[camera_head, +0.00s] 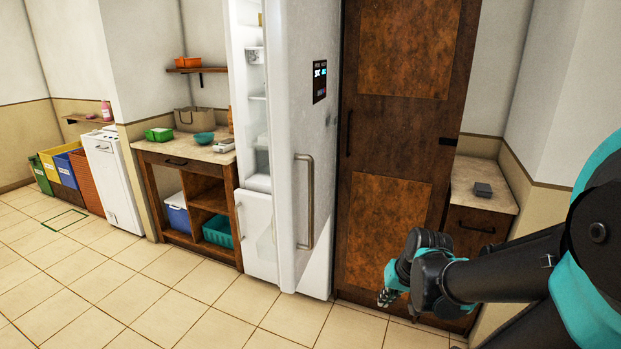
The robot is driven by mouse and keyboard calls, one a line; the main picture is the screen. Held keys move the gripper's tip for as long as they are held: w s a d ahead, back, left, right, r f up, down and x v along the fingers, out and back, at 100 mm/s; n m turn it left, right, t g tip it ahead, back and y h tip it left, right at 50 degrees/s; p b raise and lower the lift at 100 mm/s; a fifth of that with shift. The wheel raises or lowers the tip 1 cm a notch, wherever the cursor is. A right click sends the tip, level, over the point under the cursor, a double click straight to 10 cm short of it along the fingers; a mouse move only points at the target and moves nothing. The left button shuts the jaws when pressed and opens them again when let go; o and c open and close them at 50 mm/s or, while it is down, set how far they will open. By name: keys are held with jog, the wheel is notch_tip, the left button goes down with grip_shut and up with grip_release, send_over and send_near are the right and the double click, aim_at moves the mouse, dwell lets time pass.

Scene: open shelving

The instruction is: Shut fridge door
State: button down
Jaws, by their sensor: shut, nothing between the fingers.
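The white fridge (257,215) stands in the middle of the view, with part of its shelved inside showing on the left. Its white door (288,110) stands partly open and is seen at a steep angle. A vertical metal handle (309,202) is on the door, and a small dark display panel (320,82) is above it. My gripper (386,298) is low in front of the brown cabinet, to the right of the fridge and apart from the door and handle. It is small in view, shut and empty.
A tall brown wooden cabinet (400,130) stands right of the fridge. A low counter (484,184) with a small grey object is farther right. A wooden counter (185,151) with bins below is left. The tiled floor (190,300) in front is clear.

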jog(key=w+a+r+m+y, duration=0.1)
jog(key=w+a+r+y, duration=0.3)
jog(key=w+a, duration=0.15)
jog(key=y, duration=1.2)
send_near(300, 175)
jog(key=shift+m, duration=0.4)
jog(key=a, duration=0.4)
jog(key=w+a, duration=0.1)
jog(key=a, duration=0.1)
jog(key=shift+a+r, duration=0.15)
jog(key=shift+a, duration=0.25)
jog(key=shift+a, duration=0.1)
